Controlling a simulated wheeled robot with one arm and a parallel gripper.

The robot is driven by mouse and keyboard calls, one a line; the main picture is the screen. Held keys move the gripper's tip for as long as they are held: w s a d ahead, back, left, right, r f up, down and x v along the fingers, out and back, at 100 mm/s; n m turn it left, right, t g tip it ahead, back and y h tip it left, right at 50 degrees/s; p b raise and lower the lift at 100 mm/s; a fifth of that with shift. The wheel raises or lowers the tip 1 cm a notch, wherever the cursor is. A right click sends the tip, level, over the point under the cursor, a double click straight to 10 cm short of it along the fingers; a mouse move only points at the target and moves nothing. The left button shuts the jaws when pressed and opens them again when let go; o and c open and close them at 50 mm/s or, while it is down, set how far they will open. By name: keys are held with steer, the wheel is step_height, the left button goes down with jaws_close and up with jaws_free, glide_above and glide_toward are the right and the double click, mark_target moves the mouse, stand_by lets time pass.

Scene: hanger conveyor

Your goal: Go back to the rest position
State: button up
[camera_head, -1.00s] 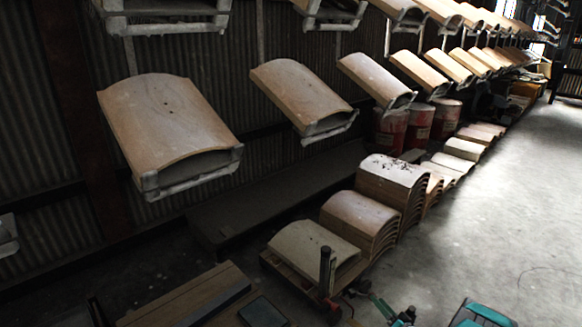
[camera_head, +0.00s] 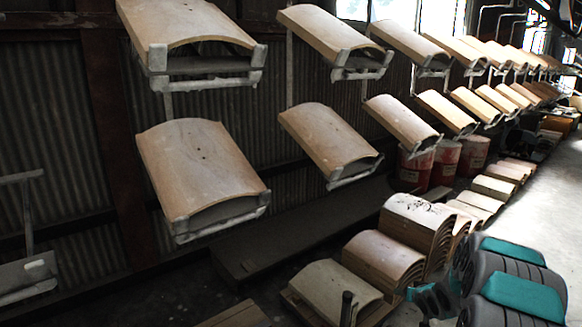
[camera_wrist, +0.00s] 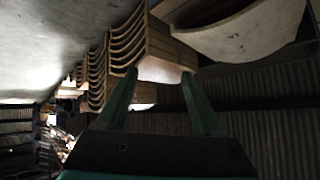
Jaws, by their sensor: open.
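My gripper (camera_wrist: 159,74) shows in the wrist view with its two green fingers apart. Nothing is held between them; curved boards show in the gap, behind the fingertips. In the head view, teal and dark grey parts of my arm (camera_head: 515,285) are at the lower right, in front of the floor. I cannot clearly make out the gripper's fingers in that view.
Curved wooden boards (camera_head: 200,170) sit on hangers in two rows along the corrugated wall. An empty hanger (camera_head: 28,275) is at the lower left. Board stacks (camera_head: 383,258) stand on the floor, with red drums (camera_head: 415,170) behind. Floor (camera_head: 548,190) is clear at right.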

steer(key=s+a+r+g+h+p, duration=0.1)
steer(key=s+a+r+g+p, duration=0.2)
steer(key=s+r, duration=0.55)
steer(key=s+a+r+g+p, duration=0.1)
steer(key=s+a+r+g, duration=0.2)
steer(key=s, duration=1.1)
steer(key=s+a+r+n+g+y+p, duration=0.1)
steer(key=s+a+r+g, duration=0.2)
steer(key=s+a+r, duration=0.6)
steer(key=s+a+r+n+g+p, duration=0.1)
steer(key=s+a+r, duration=0.5)
steer(key=s, duration=1.5)
steer(key=shift+s+a+g+y, duration=0.25)
steer(key=shift+a+g+y, duration=0.05)
steer(key=shift+a+g, duration=0.55)
